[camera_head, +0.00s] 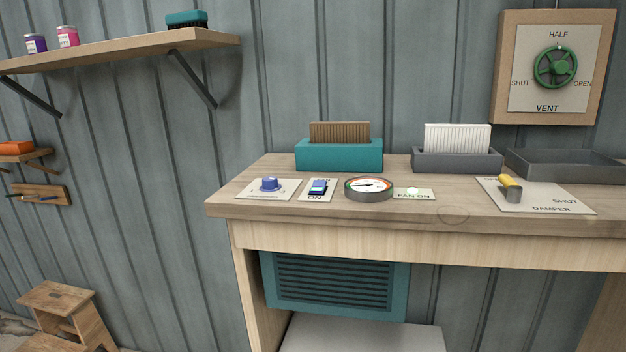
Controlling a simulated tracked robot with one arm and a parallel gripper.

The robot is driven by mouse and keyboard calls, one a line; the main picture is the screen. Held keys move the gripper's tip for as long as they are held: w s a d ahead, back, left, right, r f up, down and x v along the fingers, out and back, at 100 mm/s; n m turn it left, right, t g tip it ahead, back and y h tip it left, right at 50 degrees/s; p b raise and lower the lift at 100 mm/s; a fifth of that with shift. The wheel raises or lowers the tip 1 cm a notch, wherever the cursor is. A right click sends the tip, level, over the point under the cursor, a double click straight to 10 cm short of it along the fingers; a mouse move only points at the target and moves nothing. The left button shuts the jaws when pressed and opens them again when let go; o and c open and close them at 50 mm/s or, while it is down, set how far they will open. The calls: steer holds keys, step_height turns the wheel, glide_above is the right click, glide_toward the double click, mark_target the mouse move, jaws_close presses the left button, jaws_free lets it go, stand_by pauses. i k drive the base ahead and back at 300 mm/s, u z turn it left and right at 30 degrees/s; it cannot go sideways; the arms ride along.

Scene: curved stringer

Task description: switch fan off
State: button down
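A small blue rocker switch (318,187) sits on a white plate on the bench top, left of centre. The plate reads "ON" at its near edge; the lettering at its far edge is too small to read. A plate marked "FAN ON" (414,196) lies to the right, with a small pale, bright lamp (413,190) on it. A round gauge (368,188) with a coloured dial stands between the two plates. A teal louvred grille (335,284) is under the bench. My gripper is not in view.
A blue knob (270,184) is left of the switch. A yellow-handled damper lever (511,187) is at the right. Teal (339,155) and grey (457,160) holders stand behind. A green vent wheel (556,68) is on the wall. The bench's front strip (300,215) is clear.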

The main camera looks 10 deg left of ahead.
mark_target(318, 186)
steer(key=z, duration=0.4)
steer(key=i, duration=1.3)
steer(key=u, duration=0.45)
